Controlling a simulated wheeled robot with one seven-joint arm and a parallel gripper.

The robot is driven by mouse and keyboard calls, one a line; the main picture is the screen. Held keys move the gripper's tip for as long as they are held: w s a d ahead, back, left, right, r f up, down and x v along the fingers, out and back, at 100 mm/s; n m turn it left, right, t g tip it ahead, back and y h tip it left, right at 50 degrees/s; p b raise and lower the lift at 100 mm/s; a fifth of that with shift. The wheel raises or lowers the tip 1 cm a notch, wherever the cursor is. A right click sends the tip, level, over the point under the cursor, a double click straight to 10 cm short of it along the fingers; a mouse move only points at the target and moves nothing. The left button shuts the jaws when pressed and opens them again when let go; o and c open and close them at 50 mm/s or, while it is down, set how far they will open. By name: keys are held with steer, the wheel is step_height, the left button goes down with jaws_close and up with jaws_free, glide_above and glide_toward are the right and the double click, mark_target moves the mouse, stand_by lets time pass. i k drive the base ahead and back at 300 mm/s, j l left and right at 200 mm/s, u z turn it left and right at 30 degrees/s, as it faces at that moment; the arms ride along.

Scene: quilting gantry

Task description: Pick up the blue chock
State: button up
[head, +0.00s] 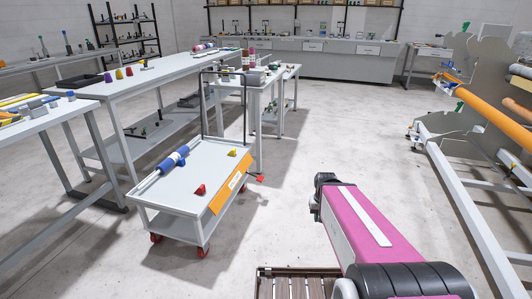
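A small dark blue piece (182,162) sits against the blue-and-white roll (172,161) on the white cart (165,208); it looks like the blue chock, though it is too small to be sure. A red chock (200,190) and a yellow chock (232,152) lie apart from it on the same cart top. Another small blue block (71,96) is on the near left table. My pink arm reaches in from the lower right and ends in a dark joint right of the cart. My gripper's fingers do not show.
The cart has an orange-edged front panel (228,186), red wheels and a tall dark handle. A long table (165,72) stands behind it on the left. The gantry with orange rollers (486,114) stands at right.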

mark_target(182, 161)
steer(key=i+l+z, duration=0.1)
steer(key=i+z, duration=0.35)
steer(key=i, duration=4.15)
steer(key=i+u, duration=0.2)
steer(key=i, duration=0.2)
steer(key=i+l+u, duration=0.2)
steer(key=i, duration=0.2)
steer(key=i+l+u, duration=0.2)
steer(key=i, duration=0.2)
steer(key=j+u, duration=0.1)
steer(key=u, duration=3.25)
